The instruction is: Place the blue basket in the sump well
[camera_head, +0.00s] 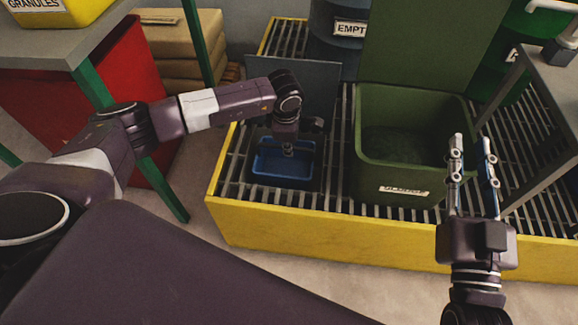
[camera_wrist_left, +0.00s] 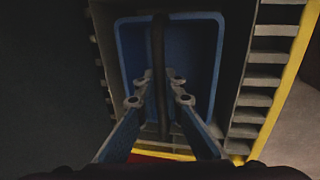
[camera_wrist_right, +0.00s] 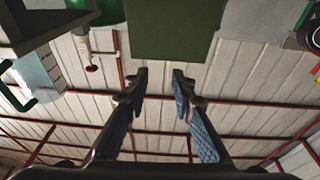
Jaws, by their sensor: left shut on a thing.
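The blue basket (camera_head: 268,166) is at the dark square opening of the sump well (camera_head: 317,178) in the grating. It looks level, with its rim near grate height; how deep it sits is hard to tell. My left gripper (camera_head: 288,150) points down over the basket. In the left wrist view, its fingers (camera_wrist_left: 162,79) are shut on the dark handle bar across the basket (camera_wrist_left: 205,62), and grating shows beside the opening. My right gripper (camera_head: 473,148) is raised and empty, its fingers apart; they also show apart in the right wrist view (camera_wrist_right: 160,82).
A grey panel (camera_head: 325,85) stands upright behind the opening. A green bin (camera_head: 400,180) stands on the grating to its right. The yellow wall (camera_head: 300,225) edges the grating in front. A red bin (camera_head: 110,100) and table legs are at the left.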

